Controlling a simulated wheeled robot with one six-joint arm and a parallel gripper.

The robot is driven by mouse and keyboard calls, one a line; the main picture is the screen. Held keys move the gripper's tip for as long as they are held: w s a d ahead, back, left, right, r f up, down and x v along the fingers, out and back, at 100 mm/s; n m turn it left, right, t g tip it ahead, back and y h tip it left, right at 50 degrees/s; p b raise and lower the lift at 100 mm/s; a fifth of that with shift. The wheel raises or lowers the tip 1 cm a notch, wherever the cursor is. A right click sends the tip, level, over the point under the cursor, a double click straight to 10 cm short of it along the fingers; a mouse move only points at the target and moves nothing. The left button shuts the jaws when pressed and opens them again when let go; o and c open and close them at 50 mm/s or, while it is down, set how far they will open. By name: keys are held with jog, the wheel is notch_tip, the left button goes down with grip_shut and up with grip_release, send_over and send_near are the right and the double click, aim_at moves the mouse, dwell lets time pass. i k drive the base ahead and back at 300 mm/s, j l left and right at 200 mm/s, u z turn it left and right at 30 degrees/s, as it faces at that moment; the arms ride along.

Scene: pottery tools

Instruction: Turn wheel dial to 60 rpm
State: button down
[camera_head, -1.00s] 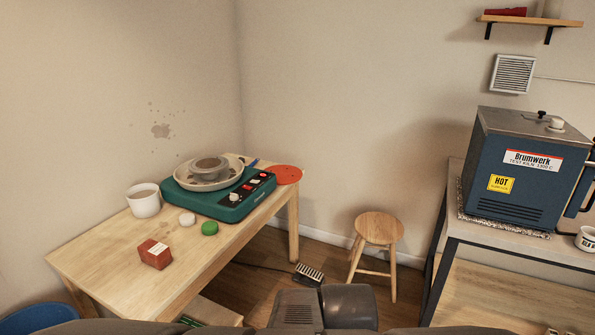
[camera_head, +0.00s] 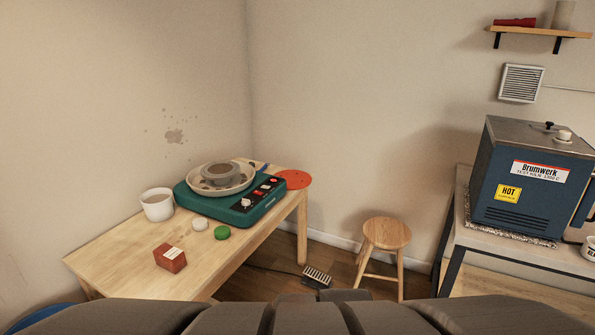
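The green pottery wheel (camera_head: 235,211) stands on the wooden table at the left. Its dark control panel (camera_head: 262,191) faces right and carries red buttons. A small white dial (camera_head: 246,202) sits at the panel's near end; its setting is too small to read. A round pan with a grey wheel head (camera_head: 221,172) is on top. My gripper is not in view; only dark parts of my own body show along the bottom edge.
On the wooden table (camera_head: 125,259) are a white bucket (camera_head: 157,206), a white puck (camera_head: 200,224), a green puck (camera_head: 222,233), a red box (camera_head: 170,258) and an orange disc (camera_head: 295,180).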

aim_at(244, 202)
jog(key=i+j+u, duration=0.2)
jog(key=i+u, duration=0.2)
jog(key=i, duration=0.4)
jog(key=i+l+u, duration=0.1)
jog(key=i+u, duration=0.35)
jog(key=i, duration=0.3)
